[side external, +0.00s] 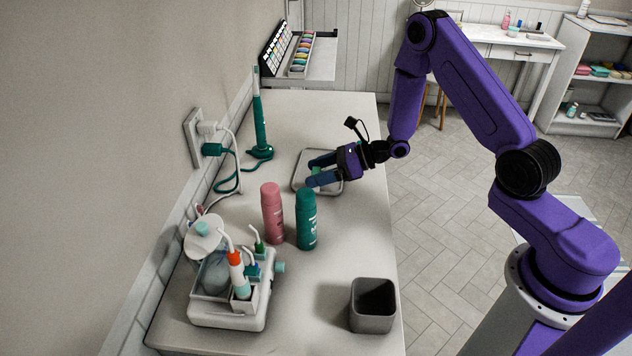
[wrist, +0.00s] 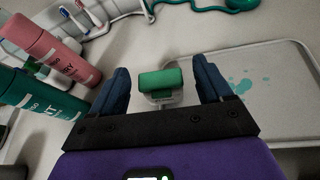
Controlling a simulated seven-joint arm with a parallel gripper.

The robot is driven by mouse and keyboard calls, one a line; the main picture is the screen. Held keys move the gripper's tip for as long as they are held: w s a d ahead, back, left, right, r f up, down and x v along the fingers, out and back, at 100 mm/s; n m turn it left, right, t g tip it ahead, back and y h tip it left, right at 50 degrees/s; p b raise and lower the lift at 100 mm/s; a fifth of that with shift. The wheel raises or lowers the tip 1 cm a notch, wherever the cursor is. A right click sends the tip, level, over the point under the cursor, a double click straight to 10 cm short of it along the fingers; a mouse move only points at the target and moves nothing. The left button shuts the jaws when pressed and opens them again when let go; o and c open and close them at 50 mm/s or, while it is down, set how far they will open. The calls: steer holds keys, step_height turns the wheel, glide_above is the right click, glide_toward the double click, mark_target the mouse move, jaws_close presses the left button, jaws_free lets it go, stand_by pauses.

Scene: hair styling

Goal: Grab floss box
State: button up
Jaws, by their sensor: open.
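A small box with a green top and a pale lower part, which looks like the floss box (wrist: 160,84), shows in the wrist view. It lies between the two blue fingers of my gripper (wrist: 161,72), with a gap on each side. My gripper (side external: 311,172) is open and points left over the tray area in the side view. I cannot make out the box there; the fingers seem to hide it. I cannot tell whether the box touches the tray.
A grey tray (side external: 333,186) lies under my gripper. A pink bottle (side external: 272,213) and a teal bottle (side external: 306,220) stand close in front of it. A teal electric toothbrush (side external: 259,115) stands behind. A water flosser (side external: 228,295) and a grey bin (side external: 372,306) stand nearer the camera.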

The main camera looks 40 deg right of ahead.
steer(key=shift+w+a+f, duration=0.15)
steer(key=shift+w+a, duration=0.05)
steer(key=shift+a, duration=0.05)
steer(key=shift+c, duration=0.4)
steer(key=c, duration=1)
steer(key=shift+o, duration=0.2)
